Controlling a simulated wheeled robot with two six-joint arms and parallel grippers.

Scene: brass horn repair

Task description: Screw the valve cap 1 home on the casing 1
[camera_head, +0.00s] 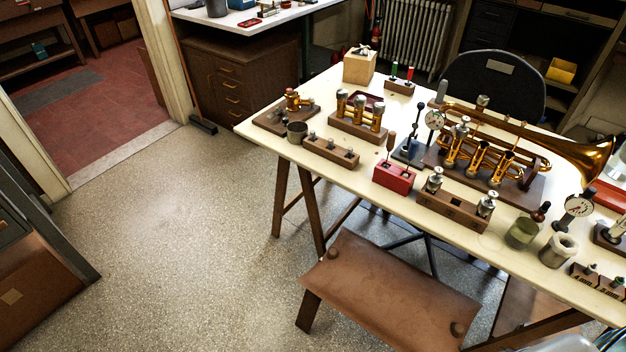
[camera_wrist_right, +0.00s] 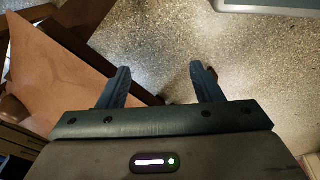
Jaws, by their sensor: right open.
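A brass trumpet (camera_head: 480,150) lies on a wooden cradle (camera_head: 528,190) on the right part of the bench, its bell pointing right. Its upright valve casings (camera_head: 481,157) stand in a row near its middle. I cannot tell which is casing 1. The valve cap 1 is too small to identify; small metal parts sit in a wooden rack (camera_head: 332,151) and in a longer wooden block (camera_head: 453,208) in front of the trumpet. My right gripper (camera_wrist_right: 158,73) is open and empty in the right wrist view, above the floor and away from the trumpet. My left gripper is not in view.
The cream bench (camera_head: 262,142) is crowded with a red block (camera_head: 395,177), dial gauges (camera_head: 578,204), a green jar (camera_head: 521,233) and a pale jar (camera_head: 558,250). The speckled floor (camera_head: 180,230) at left is clear.

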